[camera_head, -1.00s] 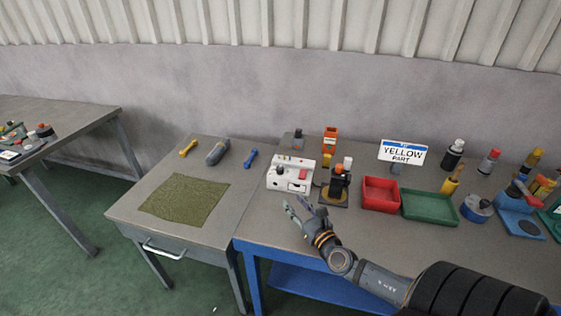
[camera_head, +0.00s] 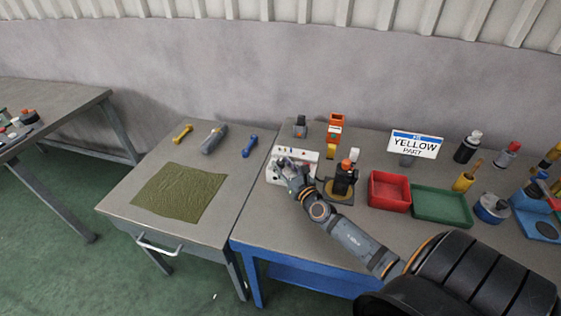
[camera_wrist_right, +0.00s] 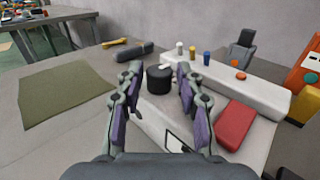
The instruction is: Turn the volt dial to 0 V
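The volt dial is a black round knob (camera_wrist_right: 160,79) on a white device (camera_wrist_right: 243,92) in the right wrist view. My right gripper (camera_wrist_right: 158,72) is open, with one finger on each side of the knob; whether the fingers touch it I cannot tell. The white device also shows in the head view (camera_head: 305,156), on the blue-legged table, partly hidden by my right gripper (camera_head: 285,164). A red block (camera_wrist_right: 236,123) and several small coloured posts are on the device. The dial's markings are not readable. My left gripper is not in view.
A black-and-orange device (camera_head: 343,178) stands right of the white one, close to my right arm. A red bin (camera_head: 389,191) and a green tray (camera_head: 441,205) are further right. A green mat (camera_head: 180,193) lies on the left table.

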